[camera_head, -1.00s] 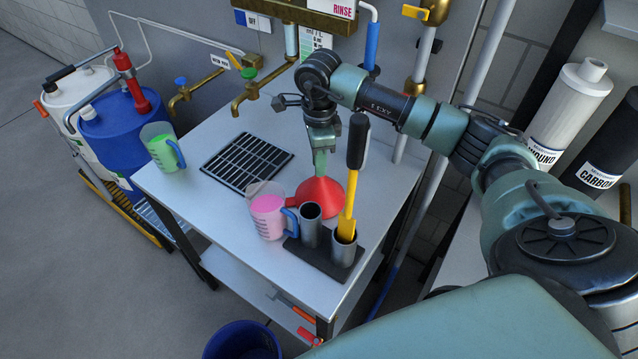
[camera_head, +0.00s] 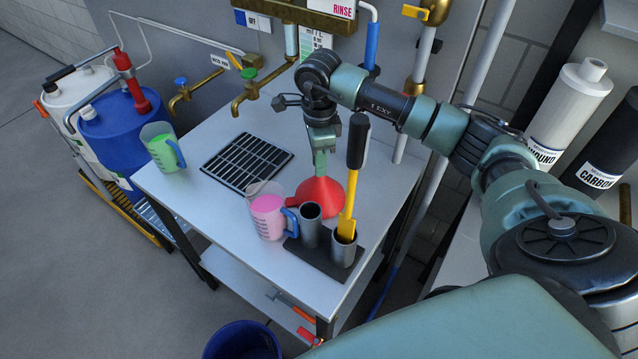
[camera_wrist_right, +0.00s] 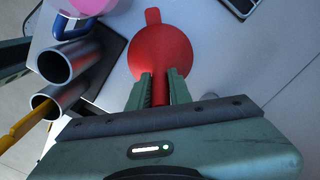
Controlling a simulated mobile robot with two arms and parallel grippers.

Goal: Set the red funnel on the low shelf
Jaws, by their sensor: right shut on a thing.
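The red funnel (camera_head: 320,195) is on or just above the metal tabletop, wide end down, behind the dark tube holder. My right gripper (camera_head: 321,160) points down from above and is shut on the funnel's narrow spout. In the right wrist view the funnel (camera_wrist_right: 161,55) shows its round red body with a small tab, and the spout lies between the green fingers of the gripper (camera_wrist_right: 160,90). The low shelf (camera_head: 240,285) is under the table, partly hidden by the tabletop. My left gripper is not in view.
A jug with pink liquid (camera_head: 268,215) and a holder with grey tubes (camera_head: 311,228) stand close in front of the funnel. A yellow tool with a black handle (camera_head: 356,145) stands in one tube. A jug with green liquid (camera_head: 161,150) is at the table's left. A blue bucket (camera_head: 242,342) is below.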

